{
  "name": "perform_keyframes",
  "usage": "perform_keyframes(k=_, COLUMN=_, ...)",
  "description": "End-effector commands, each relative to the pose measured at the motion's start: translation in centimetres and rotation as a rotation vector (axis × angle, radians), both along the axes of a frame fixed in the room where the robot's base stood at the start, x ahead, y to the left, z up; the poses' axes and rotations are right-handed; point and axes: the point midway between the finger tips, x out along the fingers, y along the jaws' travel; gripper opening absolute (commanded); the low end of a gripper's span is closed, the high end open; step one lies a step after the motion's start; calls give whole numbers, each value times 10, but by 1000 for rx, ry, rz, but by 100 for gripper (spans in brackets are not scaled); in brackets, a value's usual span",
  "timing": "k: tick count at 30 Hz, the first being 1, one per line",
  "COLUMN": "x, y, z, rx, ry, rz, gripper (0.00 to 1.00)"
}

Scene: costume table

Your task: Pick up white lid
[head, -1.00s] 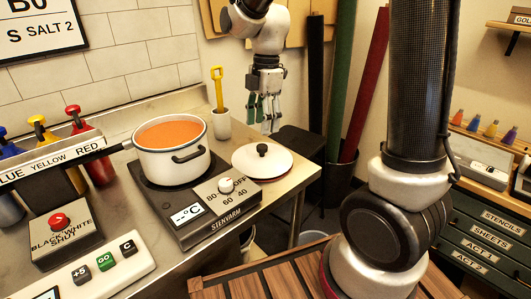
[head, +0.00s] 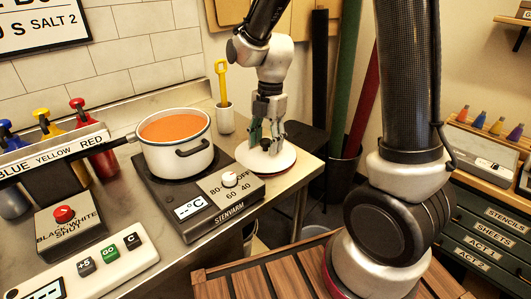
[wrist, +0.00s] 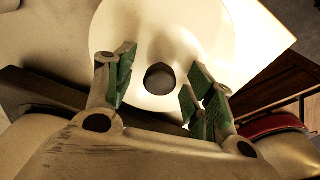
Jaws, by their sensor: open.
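The white lid (head: 266,163) lies flat on the steel table, right of the pot and near the table's right edge. In the wrist view the lid (wrist: 200,40) shows as a pale disc with a dark round knob (wrist: 160,79) in its middle. My gripper (head: 265,143) is over the lid, pointing down. In the wrist view my open gripper (wrist: 158,88) has a green-padded finger on each side of the knob, with gaps between. I cannot tell the exact height of the fingertips relative to the knob.
A white pot (head: 172,163) of orange liquid stands on a hot plate (head: 195,208) left of the lid. A white cup (head: 226,119) with a yellow tool stands behind. Dye bottles and a button panel (head: 100,262) are further left. The table's right edge is close to the lid.

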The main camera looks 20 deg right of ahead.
Motion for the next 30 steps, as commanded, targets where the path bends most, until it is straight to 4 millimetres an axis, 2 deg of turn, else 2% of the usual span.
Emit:
perform_keyframes(k=4, x=0, y=0, z=0, rx=0, ry=0, rz=0, gripper=54)
perform_keyframes(k=13, x=0, y=0, z=0, rx=0, ry=0, rz=0, gripper=0)
perform_keyframes(k=20, x=0, y=0, z=1, rx=1, ry=-1, rz=0, gripper=0)
perform_keyframes(k=23, x=1, y=0, z=8, rx=1, ry=-3, rz=0, gripper=0)
perform_keyframes(k=30, x=1, y=0, z=55, rx=0, ry=-6, rz=0, gripper=0)
